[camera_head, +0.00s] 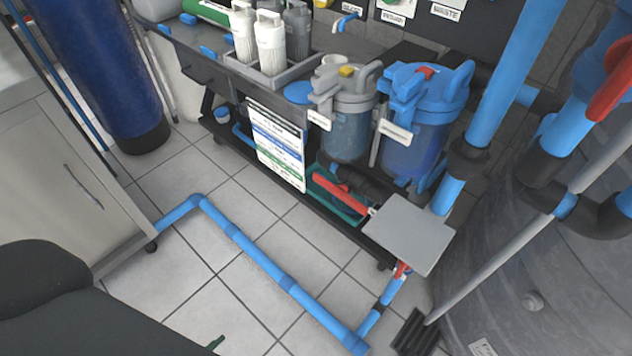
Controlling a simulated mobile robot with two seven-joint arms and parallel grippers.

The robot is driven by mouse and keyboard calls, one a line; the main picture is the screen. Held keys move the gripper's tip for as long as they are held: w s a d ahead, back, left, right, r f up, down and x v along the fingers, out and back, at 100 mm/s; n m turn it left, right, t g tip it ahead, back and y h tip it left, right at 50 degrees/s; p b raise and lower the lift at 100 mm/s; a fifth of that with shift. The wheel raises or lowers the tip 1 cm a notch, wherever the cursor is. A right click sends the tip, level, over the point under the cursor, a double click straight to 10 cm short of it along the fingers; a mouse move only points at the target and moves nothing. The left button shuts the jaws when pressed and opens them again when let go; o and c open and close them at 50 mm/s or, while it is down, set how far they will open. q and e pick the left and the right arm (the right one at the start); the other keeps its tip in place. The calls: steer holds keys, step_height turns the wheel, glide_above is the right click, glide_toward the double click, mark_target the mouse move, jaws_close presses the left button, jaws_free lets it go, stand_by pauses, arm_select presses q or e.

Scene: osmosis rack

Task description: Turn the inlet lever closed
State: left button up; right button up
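No lever with a readable inlet label shows. A small red lever (402,269) sits on the blue floor pipe (262,262) near where it rises to the rack. A grey square plate (410,232) above partly hides it, so I cannot tell its angle. A larger red lever (608,92) is on the thick blue pipe at the right edge, partly cut off. I cannot tell from the picture which one is the inlet lever. Neither my left nor my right gripper is clearly in view.
Clear and blue filter housings (345,128) (425,125) stand on the rack. A grey tank (540,270) fills the right. A cabinet (65,175) stands left. The tiled floor between is open, crossed by the pipe.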

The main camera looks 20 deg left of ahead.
arm_select(q)
steer(key=w+r+m+t+h+b, duration=0.1)
steer(key=w+r+m+t, duration=0.25)
steer(key=w, duration=0.55)
steer(key=w+r+m+t, duration=0.2)
steer(key=w+m, duration=0.2)
steer(key=w, duration=0.5)
steer(key=m+t+h, duration=0.2)
steer(key=m+h, duration=0.2)
steer(key=m, duration=0.5)
glide_toward(319, 182)
steer(key=w, duration=0.1)
steer(key=b+x, duration=0.1)
steer(key=x, duration=0.5)
steer(key=shift+w+d, duration=0.35)
steer(key=shift+w, duration=0.25)
arm_select(e)
steer(key=f, duration=0.1)
steer(key=s+f, duration=0.1)
steer(key=f, duration=0.1)
steer(key=shift+s+d, duration=0.15)
steer(key=shift+d, duration=0.15)
steer(key=shift+r, duration=0.1)
arm_select(q)
steer(key=c, duration=1)
arm_select(e)
steer(key=shift+w+r, duration=0.1)
steer(key=shift+w, duration=0.4)
